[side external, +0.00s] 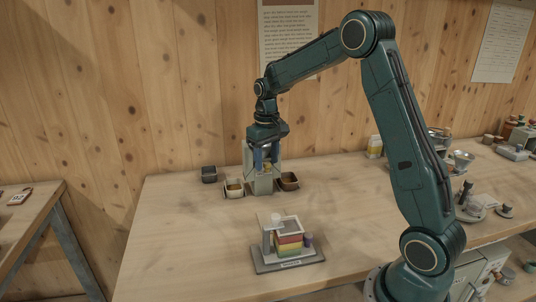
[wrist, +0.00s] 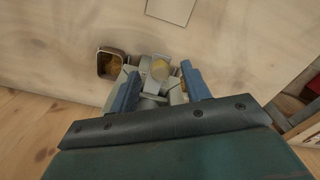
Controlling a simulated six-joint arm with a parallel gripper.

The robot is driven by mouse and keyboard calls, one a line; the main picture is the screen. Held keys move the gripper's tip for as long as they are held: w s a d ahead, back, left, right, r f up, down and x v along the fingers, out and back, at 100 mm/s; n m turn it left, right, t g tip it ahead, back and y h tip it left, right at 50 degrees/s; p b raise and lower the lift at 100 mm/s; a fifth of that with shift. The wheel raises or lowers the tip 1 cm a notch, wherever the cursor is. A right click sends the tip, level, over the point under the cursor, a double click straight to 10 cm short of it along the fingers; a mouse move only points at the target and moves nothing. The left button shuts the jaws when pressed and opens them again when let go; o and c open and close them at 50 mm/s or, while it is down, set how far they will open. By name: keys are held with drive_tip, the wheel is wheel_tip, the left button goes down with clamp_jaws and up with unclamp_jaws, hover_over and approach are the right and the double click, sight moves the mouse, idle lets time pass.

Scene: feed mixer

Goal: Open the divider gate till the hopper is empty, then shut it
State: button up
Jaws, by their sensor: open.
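The feed mixer (side external: 262,182) is a pale grey upright unit at the back of the table in the side external view. My gripper (side external: 266,156) points down over its upper part. In the wrist view my gripper (wrist: 159,78) has two blue fingers spread apart, with pale grey parts of the mixer (wrist: 150,104) between them. The divider gate cannot be made out, and finger contact is unclear.
A dark bin (side external: 209,174), a pale bin with yellowish contents (side external: 234,189) and a brown bin (side external: 289,181) stand around the mixer. A layered coloured model on a grey base (side external: 288,264) sits in front. The table's left side is clear.

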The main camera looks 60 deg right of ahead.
drive_tip(key=shift+r, duration=1.85)
drive_tip(key=shift+s+a+r, duration=0.15)
drive_tip(key=shift+a+r, duration=0.1)
drive_tip(key=shift+r, duration=0.05)
drive_tip(key=s+a+r+n+t, duration=0.1)
drive_tip(key=s+a+r+t, duration=0.1)
drive_tip(key=s+a+r, duration=0.45)
drive_tip(key=s+a+r+n+t, duration=0.1)
drive_tip(key=s+a+r+t, duration=0.15)
drive_tip(key=s+a, duration=0.65)
drive_tip(key=s+a+f+n+t, duration=0.1)
drive_tip(key=s, duration=0.9)
drive_tip(key=shift+s+f, duration=0.2)
drive_tip(key=shift+f, duration=0.05)
